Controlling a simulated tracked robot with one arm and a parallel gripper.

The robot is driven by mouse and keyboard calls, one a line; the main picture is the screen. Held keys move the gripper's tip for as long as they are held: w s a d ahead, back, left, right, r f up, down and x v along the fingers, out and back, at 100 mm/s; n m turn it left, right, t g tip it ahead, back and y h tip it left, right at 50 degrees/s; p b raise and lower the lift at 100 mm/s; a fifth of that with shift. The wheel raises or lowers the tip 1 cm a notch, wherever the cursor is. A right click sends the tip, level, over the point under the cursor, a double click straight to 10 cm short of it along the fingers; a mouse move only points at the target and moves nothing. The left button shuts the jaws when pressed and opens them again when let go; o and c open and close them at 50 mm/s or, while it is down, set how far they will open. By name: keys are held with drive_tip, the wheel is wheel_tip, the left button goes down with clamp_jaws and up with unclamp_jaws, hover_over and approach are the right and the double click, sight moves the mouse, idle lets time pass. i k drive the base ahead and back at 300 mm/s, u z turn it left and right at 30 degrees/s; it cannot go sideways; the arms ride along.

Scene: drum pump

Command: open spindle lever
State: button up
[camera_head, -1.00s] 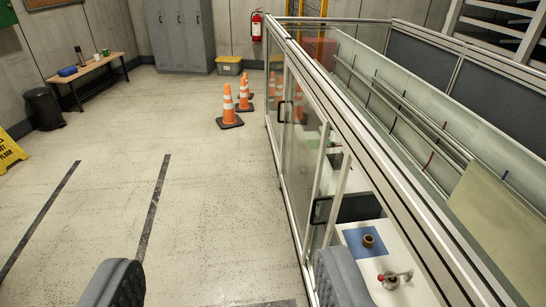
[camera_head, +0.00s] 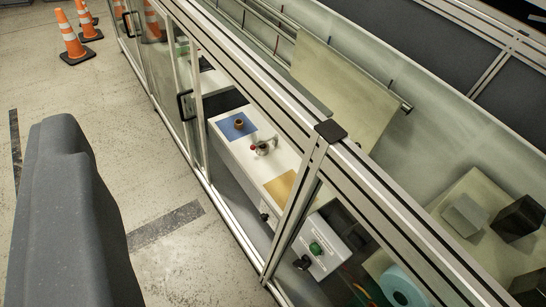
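A small metal fitting with a red part (camera_head: 263,148) stands on the white bench (camera_head: 232,155) behind the glass of the long enclosure. It is small in the view, and I cannot tell whether it carries the spindle lever. No lever shows clearly. One grey finger of my gripper (camera_head: 75,210) fills the lower left, outside the enclosure and well apart from the fitting. Floor shows along its left side, and the other finger is out of view. Both fingers stood wide apart in the earlier frame. Nothing is seen held.
A blue mat (camera_head: 226,131) with a brown ring (camera_head: 239,122) and a yellow mat (camera_head: 279,190) lie on the bench. A white box with a green knob (camera_head: 316,249) is nearer. Framed glass and a black door handle (camera_head: 186,105) bound the enclosure. Cones (camera_head: 70,40) stand upper left.

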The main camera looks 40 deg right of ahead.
sight(253, 148)
drive_tip(key=k, duration=0.5)
drive_tip(key=u, duration=1.2)
drive_tip(key=i, duration=2.5)
drive_tip(key=z, duration=3.3)
drive_tip(key=i, duration=0.3)
drive_tip(key=u, duration=0.1)
